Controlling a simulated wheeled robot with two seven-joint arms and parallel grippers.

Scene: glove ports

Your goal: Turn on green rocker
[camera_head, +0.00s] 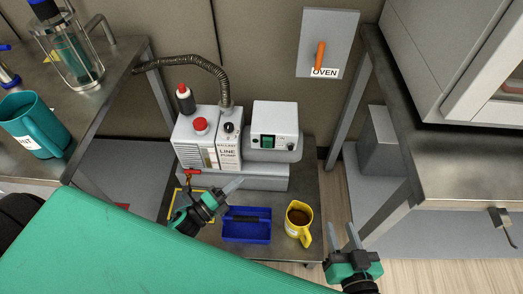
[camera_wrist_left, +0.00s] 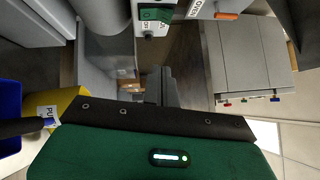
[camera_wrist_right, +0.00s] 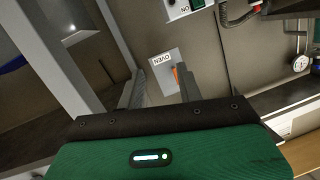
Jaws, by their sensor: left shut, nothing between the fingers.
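The green rocker (camera_head: 268,142) is set in the front of a small white box (camera_head: 275,115) on the low cart. It also shows at the top of the left wrist view (camera_wrist_left: 155,14) and at the top edge of the right wrist view (camera_wrist_right: 197,4). Whether it is on or off I cannot tell. My left gripper (camera_head: 236,183) is shut and empty, in front of the pump and below-left of the rocker, apart from it. My right gripper (camera_head: 342,236) is open and empty, to the right of the yellow jug, farther from the rocker.
A line pump (camera_head: 201,150) with a red knob and hose stands left of the box. A blue tray (camera_head: 247,238) and a yellow jug (camera_head: 298,222) stand on the cart's front. An orange OVEN lever (camera_head: 320,55) is on the wall. Metal tables flank both sides.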

